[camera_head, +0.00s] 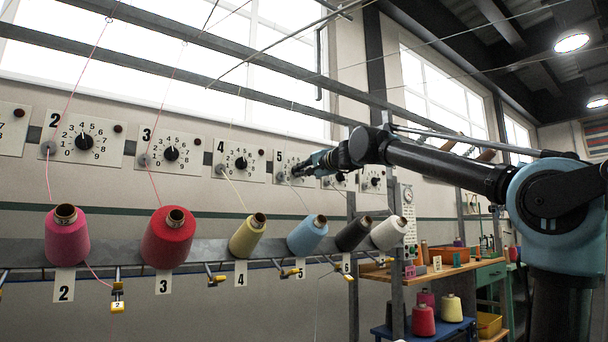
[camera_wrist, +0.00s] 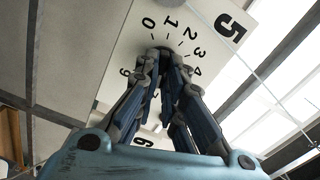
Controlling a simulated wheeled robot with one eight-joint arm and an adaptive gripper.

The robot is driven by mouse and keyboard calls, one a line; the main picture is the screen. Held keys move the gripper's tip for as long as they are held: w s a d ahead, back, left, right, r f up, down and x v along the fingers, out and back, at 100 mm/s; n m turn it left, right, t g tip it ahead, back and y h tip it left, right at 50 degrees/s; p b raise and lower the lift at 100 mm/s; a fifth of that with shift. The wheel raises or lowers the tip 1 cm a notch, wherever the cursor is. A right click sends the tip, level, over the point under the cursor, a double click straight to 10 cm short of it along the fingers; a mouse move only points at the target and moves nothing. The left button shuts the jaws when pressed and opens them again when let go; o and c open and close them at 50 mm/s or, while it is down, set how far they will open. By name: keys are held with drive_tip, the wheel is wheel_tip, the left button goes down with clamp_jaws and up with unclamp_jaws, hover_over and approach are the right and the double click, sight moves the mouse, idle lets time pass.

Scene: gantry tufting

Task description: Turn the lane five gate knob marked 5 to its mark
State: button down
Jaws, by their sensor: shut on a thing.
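The lane five plate (camera_head: 283,158), white with a dial of numbers and a large 5, is on the wall in the head view. In the wrist view the plate (camera_wrist: 205,18) fills the upper middle, tilted, with digits 0 to 4 readable around the dial. My gripper (camera_head: 299,170) reaches the plate from the right. In the wrist view my gripper (camera_wrist: 164,56) has its fingertips closed together at the dial's centre, shut on the knob. The fingers hide nearly all of the knob, so its pointer and the mark it stands at cannot be read.
Similar knob plates flank it, such as the lane four plate (camera_head: 239,160) close on the left. Several yarn cones, including a light blue cone (camera_head: 307,236), stand on a rail (camera_head: 205,252) below. Thin yarns run up past the plates. A workbench (camera_head: 440,270) stands at right.

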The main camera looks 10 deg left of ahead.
drive_tip(key=shift+w+d+f, duration=0.1)
drive_tip(key=shift+d, duration=0.05)
drive_tip(key=c, duration=1.7)
unclamp_jaws()
drive_tip(key=v, duration=1.2)
drive_tip(key=shift+f, duration=0.1)
